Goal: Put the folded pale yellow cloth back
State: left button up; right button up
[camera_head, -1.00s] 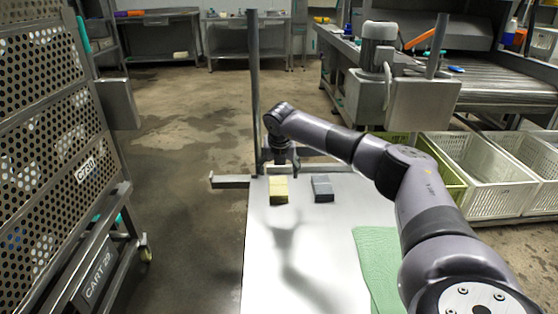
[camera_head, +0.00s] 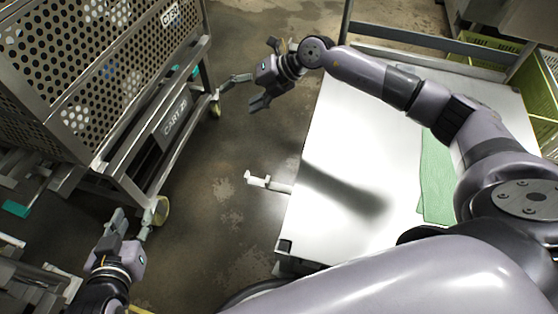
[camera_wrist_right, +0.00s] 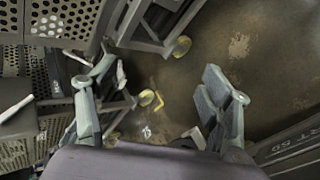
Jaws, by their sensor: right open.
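The pale yellow cloth does not show in either view now; my right arm hides part of the table's far left end. My right gripper (camera_head: 262,75) is open and empty, left of the white table (camera_head: 340,205) and over the floor between it and the cart. Its spread fingers also show in the right wrist view (camera_wrist_right: 157,105), with floor and cart parts beyond them. My left gripper (camera_head: 130,228) is at the lower left, close to the cart's lower frame. I cannot tell whether its fingers are open or shut.
A perforated metal cart (camera_head: 100,80) on wheels fills the upper left. A green cloth (camera_head: 435,175) lies flat on the table's right side. Yellow-green crates (camera_head: 475,45) stand beyond the table.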

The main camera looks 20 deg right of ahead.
jog(key=s+a+r+m+t+y, duration=0.3)
jog(key=s+a+r+y, duration=0.15)
jog(key=a, duration=0.25)
jog(key=s+a+r+m+t+y, duration=0.3)
jog(key=a+r, duration=0.3)
jog(key=a, duration=0.1)
jog(key=s+d+f+m+t+h, duration=0.25)
jog(key=d+m+h, duration=0.3)
jog(key=m, duration=0.45)
jog(key=s+d+f+m+t+h, duration=0.1)
jog(key=d+m+t+h, duration=0.4)
jog(key=m, duration=0.5)
jog(key=s+d+f+m+g+h, duration=0.3)
jog(key=s+f+g, duration=0.3)
jog(key=s+f, duration=0.4)
jog(key=shift+d+m+g, duration=0.35)
jog(key=shift+d+m, duration=0.1)
jog(key=shift+m, duration=0.25)
jog(key=shift+a, duration=0.1)
